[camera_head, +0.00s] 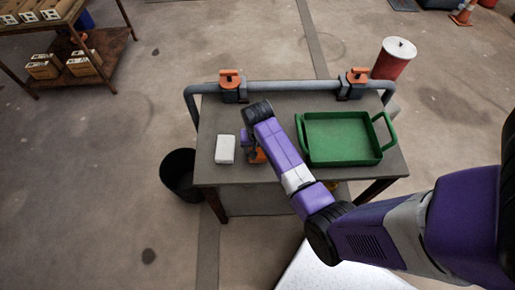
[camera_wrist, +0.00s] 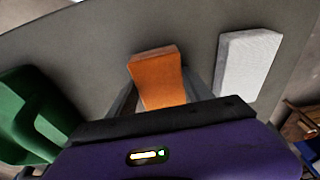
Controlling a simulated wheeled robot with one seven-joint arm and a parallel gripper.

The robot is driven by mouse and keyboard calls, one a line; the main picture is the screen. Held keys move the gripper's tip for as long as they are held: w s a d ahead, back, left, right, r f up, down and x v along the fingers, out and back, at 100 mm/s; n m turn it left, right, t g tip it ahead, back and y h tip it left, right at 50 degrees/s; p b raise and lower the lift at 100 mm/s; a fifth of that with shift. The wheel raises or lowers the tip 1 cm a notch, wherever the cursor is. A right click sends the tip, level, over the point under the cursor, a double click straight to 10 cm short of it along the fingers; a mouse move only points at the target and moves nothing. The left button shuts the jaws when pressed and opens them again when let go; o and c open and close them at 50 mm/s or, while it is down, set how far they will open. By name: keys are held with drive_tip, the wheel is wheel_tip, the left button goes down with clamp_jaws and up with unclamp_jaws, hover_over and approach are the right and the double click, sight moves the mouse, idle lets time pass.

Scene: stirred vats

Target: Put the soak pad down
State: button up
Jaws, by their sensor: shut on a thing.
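An orange, narrow-waisted pad (camera_wrist: 158,76), which looks like the soak pad, sits between the fingers of my gripper (camera_wrist: 160,94) in the wrist view. My gripper is shut on it. In the head view only a bit of the orange pad (camera_head: 258,156) shows beside my arm, above the grey table (camera_head: 232,176). My gripper (camera_head: 250,147) is over the table's middle, between a white block and a green tray. I cannot tell whether the pad touches the tabletop.
The white block (camera_head: 225,149) lies left of my gripper, and the green tray (camera_head: 343,160) with raised handles stands to the right. A grey pipe (camera_head: 290,87) with orange-handled valves runs along the back edge. A black bin (camera_head: 178,174) stands left, a red drum (camera_head: 393,62) behind right.

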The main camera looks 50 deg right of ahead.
drive_tip(key=shift+f, duration=0.2)
drive_tip(key=o, duration=1.5)
drive_tip(key=shift+r, duration=0.1)
drive_tip(key=shift+c, duration=0.2)
